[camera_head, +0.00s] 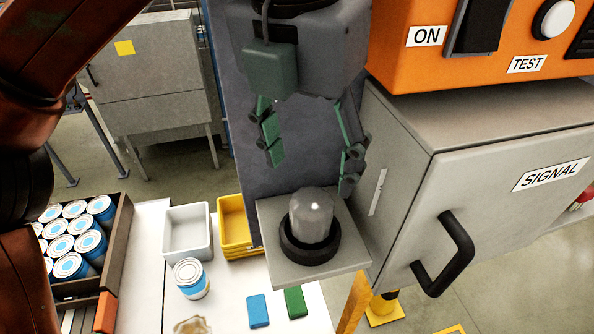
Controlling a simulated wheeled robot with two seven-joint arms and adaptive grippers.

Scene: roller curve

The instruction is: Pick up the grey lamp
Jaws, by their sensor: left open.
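The grey lamp (312,214) is a rounded grey dome. It sits upright in a black ring base (309,252) on a small grey shelf plate (352,256). My left gripper (312,174) is above the lamp with its green-padded fingers spread apart and pointing down. The fingers are open and empty, with the lamp's dome just below the gap between them. I cannot tell whether the right fingertip touches anything. My right gripper is not in view.
A grey SIGNAL cabinet (440,190) with a black handle (448,258) stands close on the right, under an orange control box (480,45). A white table (230,290) at lower left holds a can (190,280), white and yellow bins (187,232), and a crate of cans (118,240).

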